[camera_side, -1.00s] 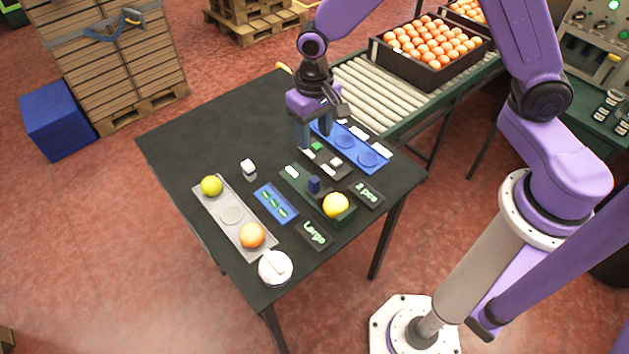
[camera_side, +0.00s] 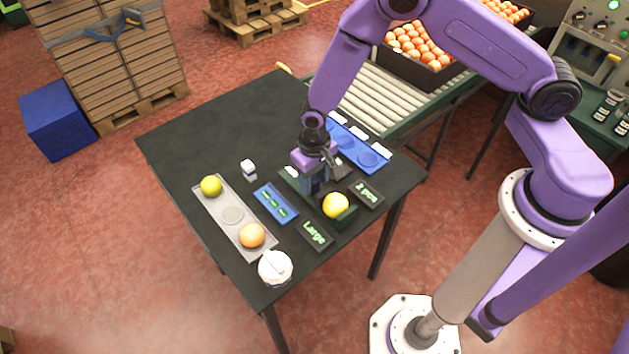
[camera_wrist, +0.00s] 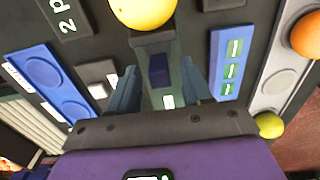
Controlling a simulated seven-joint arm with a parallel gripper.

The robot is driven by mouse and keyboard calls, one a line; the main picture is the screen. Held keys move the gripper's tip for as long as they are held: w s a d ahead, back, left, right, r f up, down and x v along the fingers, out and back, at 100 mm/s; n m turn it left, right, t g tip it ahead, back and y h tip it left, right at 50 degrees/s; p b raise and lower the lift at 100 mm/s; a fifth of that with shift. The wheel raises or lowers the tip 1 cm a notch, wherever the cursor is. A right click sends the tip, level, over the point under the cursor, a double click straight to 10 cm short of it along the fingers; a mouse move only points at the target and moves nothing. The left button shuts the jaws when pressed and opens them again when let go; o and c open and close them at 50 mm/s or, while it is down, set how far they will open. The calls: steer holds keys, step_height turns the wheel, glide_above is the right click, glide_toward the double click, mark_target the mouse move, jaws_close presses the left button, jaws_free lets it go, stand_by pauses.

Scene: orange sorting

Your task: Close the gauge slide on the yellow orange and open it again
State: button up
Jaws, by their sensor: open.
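The yellow orange (camera_side: 336,205) sits at the front end of the dark green gauge (camera_side: 345,219); it also shows at the top of the wrist view (camera_wrist: 143,12). The gauge's dark blue slide handle (camera_wrist: 160,70) stands apart from the orange, with a gap of bare track between them. My gripper (camera_side: 314,188) is low over the gauge, pointing down. In the wrist view its two fingers (camera_wrist: 160,88) are open, one on each side of the slide handle. In the side view my gripper hides the handle.
A grey tray (camera_side: 213,202) holds a green-yellow fruit (camera_side: 211,186) and an orange one (camera_side: 252,235). A blue card with green marks (camera_side: 276,203), a "Large" sign (camera_side: 314,234), a "2 pcs" sign (camera_side: 367,194) and a blue tray (camera_side: 375,163) lie close by. The table's left rear is clear.

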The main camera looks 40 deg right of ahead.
steer(key=shift+f, duration=0.8)
jaws_close()
steer(key=shift+w, duration=2.7)
steer(key=shift+r, duration=0.1)
steer(key=shift+c, duration=0.7)
jaws_free()
steer(key=shift+w, duration=0.1)
steer(key=shift+o, duration=0.7)
step_height(320, 180, up, 17)
steer(key=shift+r, duration=0.15)
